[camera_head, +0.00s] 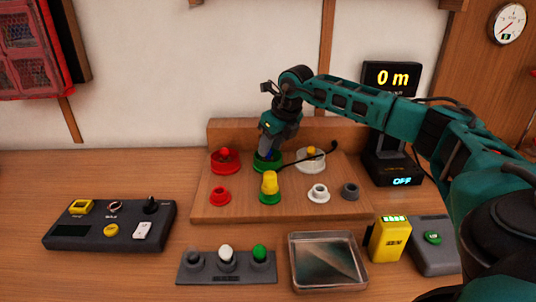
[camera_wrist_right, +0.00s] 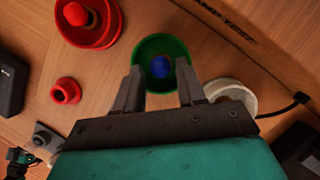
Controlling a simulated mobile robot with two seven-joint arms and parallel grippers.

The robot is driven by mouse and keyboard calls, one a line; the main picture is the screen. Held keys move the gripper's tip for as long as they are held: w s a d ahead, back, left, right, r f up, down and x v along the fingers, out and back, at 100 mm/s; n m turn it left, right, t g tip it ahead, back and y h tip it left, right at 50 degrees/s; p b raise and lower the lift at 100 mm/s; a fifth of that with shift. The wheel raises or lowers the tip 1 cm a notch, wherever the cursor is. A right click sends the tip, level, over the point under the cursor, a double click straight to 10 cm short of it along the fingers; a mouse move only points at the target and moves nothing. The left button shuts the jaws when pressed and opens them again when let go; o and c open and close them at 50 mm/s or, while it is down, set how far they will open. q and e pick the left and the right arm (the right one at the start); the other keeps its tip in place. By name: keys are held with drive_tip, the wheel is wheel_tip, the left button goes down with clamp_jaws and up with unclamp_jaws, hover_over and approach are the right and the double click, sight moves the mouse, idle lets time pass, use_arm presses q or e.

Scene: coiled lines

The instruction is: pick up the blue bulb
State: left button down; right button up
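The blue bulb (camera_wrist_right: 160,66) sits inside a green round holder (camera_wrist_right: 150,45) on the wooden board. In the head view, the same green holder (camera_head: 258,166) is in the board's back row, with the bulb largely hidden by my gripper. My right gripper (camera_wrist_right: 159,72) points down over the holder. It is open, with one finger on each side of the blue bulb and a visible gap to it. Small teal and dark parts, likely of my left arm (camera_wrist_right: 20,158), show at the wrist view's lower left. My left gripper is not clear there.
A yellow piece (camera_head: 269,183) stands in front. A black cable (camera_head: 315,155) crosses nearby. A clear tray (camera_head: 293,266) and a bulb rack (camera_head: 226,275) lie nearer.

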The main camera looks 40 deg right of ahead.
drive_tip(key=shift+w+f, duration=0.3)
drive_tip(key=shift+f, duration=0.35)
drive_tip(key=shift+c, duration=0.4)
clamp_jaws()
drive_tip(key=shift+r, duration=0.1)
drive_tip(key=shift+r, duration=0.5)
wheel_tip(320, 180, up, 19)
drive_tip(key=p, duration=0.2)
